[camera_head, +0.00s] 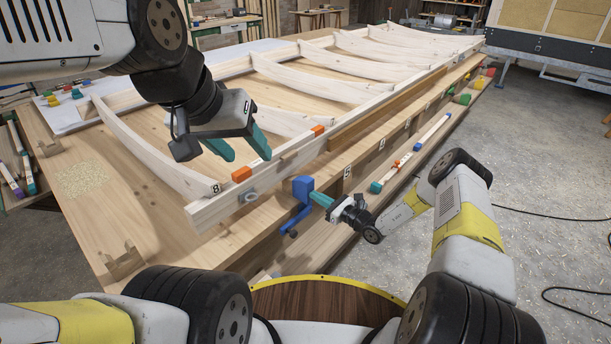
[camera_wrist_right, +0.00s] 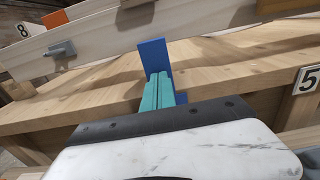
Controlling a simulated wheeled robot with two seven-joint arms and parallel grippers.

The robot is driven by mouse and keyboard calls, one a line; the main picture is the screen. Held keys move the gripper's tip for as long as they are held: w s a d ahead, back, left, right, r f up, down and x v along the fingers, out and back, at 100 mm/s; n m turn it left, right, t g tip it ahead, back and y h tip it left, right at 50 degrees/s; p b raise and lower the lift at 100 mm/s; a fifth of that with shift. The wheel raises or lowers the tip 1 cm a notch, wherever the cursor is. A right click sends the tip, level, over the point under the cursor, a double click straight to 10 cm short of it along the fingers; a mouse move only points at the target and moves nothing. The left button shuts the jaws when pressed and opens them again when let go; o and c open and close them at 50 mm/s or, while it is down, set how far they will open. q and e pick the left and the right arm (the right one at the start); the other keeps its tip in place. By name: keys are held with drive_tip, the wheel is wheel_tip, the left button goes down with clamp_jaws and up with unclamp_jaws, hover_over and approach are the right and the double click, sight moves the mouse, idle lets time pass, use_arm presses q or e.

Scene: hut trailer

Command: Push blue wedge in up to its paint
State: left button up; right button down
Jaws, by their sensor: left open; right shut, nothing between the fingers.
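A blue piece (camera_head: 303,186) stands at the bench's front edge, with a bent blue arm and dark knob below. It looks more like a clamp than a plain wedge; I cannot tell whether it is the blue wedge. My right gripper (camera_head: 320,198) is shut and empty, its teal fingertips at the blue piece; contact is unclear. In the right wrist view the blue piece (camera_wrist_right: 154,56) rises behind my shut fingers (camera_wrist_right: 158,92). My left gripper (camera_head: 243,149) is open above the frame's near corner, close to an orange wedge (camera_head: 242,174). No paint line is discernible.
The pale ribbed frame (camera_head: 205,211) lies on the wooden bench (camera_head: 130,220). A second orange wedge (camera_head: 318,129) sits further along its rail. Colour-ended sticks (camera_head: 405,159) lie on the lower ledge at right. A number 5 plate (camera_wrist_right: 308,79) marks the bench front.

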sight(311, 182)
drive_tip(key=x, duration=0.2)
drive_tip(key=shift+w+a, duration=0.2)
drive_tip(key=shift+a, duration=0.05)
idle(0.6)
drive_tip(key=shift+d, duration=0.1)
drive_tip(key=shift+s+d+r, duration=0.5)
drive_tip(key=shift+d+r, duration=0.15)
drive_tip(key=shift+r, duration=0.2)
drive_tip(key=shift+s+d+r, duration=0.5)
drive_tip(key=shift+d+r, duration=0.15)
drive_tip(key=shift+r, duration=0.15)
drive_tip(key=shift+s+d+r, duration=0.5)
drive_tip(key=shift+d+r, duration=0.15)
drive_tip(key=shift+r, duration=0.2)
